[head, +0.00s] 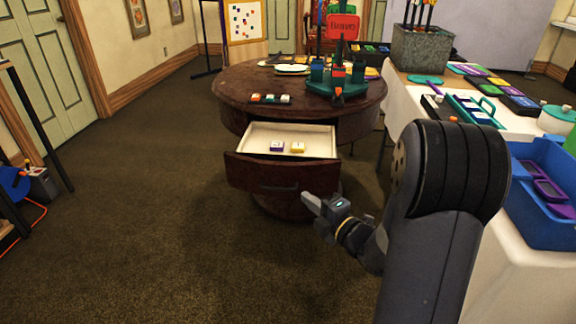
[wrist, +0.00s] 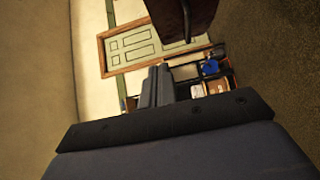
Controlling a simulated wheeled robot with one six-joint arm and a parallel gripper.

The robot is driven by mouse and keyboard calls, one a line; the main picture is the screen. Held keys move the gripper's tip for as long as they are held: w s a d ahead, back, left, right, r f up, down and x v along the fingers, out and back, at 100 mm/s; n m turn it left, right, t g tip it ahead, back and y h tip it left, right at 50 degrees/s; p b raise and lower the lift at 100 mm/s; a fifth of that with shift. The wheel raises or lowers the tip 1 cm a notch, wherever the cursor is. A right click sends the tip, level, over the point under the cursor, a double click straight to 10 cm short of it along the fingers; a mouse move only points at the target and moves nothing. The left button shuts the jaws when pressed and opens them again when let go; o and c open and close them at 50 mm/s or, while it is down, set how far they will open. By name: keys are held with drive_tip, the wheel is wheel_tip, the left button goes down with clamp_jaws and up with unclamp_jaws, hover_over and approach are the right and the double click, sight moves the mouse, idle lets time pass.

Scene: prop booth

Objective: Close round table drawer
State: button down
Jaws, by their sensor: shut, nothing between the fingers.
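The round table (head: 228,88) is dark brown wood. Its drawer (head: 262,170) is pulled out towards me, with a pale interior and a dark handle on its front. Two small blocks, one purple and white (head: 276,147) and one yellow (head: 297,148), lie inside it. My gripper (head: 309,203) is shut and empty, in front of the drawer's lower right part; I cannot tell whether it touches. In the wrist view my shut fingers (wrist: 157,86) point ahead, and a dark brown panel (wrist: 176,18), likely the drawer front, shows at the top.
On the tabletop are a green stand with a red sign (head: 343,27), a white plate (head: 292,69) and small blocks (head: 270,98). A white-covered table (head: 510,240) with a blue bin (head: 545,228) stands at right. Carpet (head: 150,200) left of the drawer is clear.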

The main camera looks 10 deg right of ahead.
drive_tip(key=b, duration=0.2)
approach(279, 166)
drive_tip(key=w+a, duration=0.1)
drive_tip(key=a, duration=0.3)
drive_tip(key=w, duration=0.1)
drive_tip(key=w+d, duration=0.1)
drive_tip(key=w, duration=0.1)
drive_tip(key=shift+w, duration=0.15)
drive_tip(key=shift+w+d, duration=0.1)
drive_tip(key=shift+w, duration=0.3)
